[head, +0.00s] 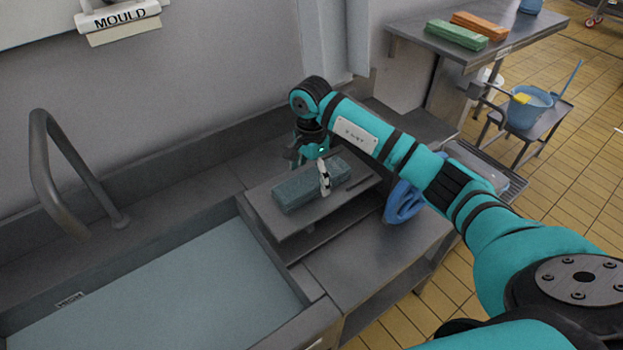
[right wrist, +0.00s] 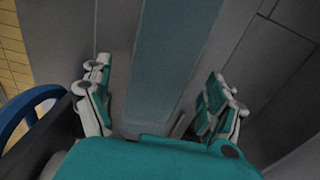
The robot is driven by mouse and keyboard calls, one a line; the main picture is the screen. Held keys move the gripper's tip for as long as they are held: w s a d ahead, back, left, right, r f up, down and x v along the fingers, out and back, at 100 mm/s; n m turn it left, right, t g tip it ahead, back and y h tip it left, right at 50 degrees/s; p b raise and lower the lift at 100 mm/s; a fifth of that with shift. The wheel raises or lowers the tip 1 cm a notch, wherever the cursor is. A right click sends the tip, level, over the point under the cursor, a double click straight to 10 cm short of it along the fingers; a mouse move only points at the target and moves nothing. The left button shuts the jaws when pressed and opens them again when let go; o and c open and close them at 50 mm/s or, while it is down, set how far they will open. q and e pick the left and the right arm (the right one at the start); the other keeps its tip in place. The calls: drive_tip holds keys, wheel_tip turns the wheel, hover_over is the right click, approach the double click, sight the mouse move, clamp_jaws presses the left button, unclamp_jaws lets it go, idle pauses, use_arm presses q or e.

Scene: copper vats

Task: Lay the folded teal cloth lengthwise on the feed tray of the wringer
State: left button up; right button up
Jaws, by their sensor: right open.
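The folded teal cloth (head: 298,190) is a long flat block lying on a raised grey tray (head: 268,222) beside the sink, which looks like the wringer's feed tray. Its long side runs along the tray. My right gripper (head: 312,167) is over the cloth from behind, one finger showing in front of it. In the right wrist view the cloth (right wrist: 175,60) runs between the two spread fingers of the gripper (right wrist: 155,100), with a gap on each side. The wringer's rollers are not clearly seen. My left gripper is out of view.
A blue wheel (head: 403,203) stands right of the tray. The water-filled sink (head: 165,290) and its tap (head: 75,175) are at left. Green (head: 457,35) and orange (head: 480,25) folded cloths lie on a back table. A blue bucket (head: 528,108) stands on a stool.

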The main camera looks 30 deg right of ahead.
sight(311, 179)
wheel_tip(311, 179, up, 11)
drive_tip(key=b, duration=0.2)
drive_tip(key=shift+f+b, duration=0.2)
drive_tip(key=shift+b, duration=0.15)
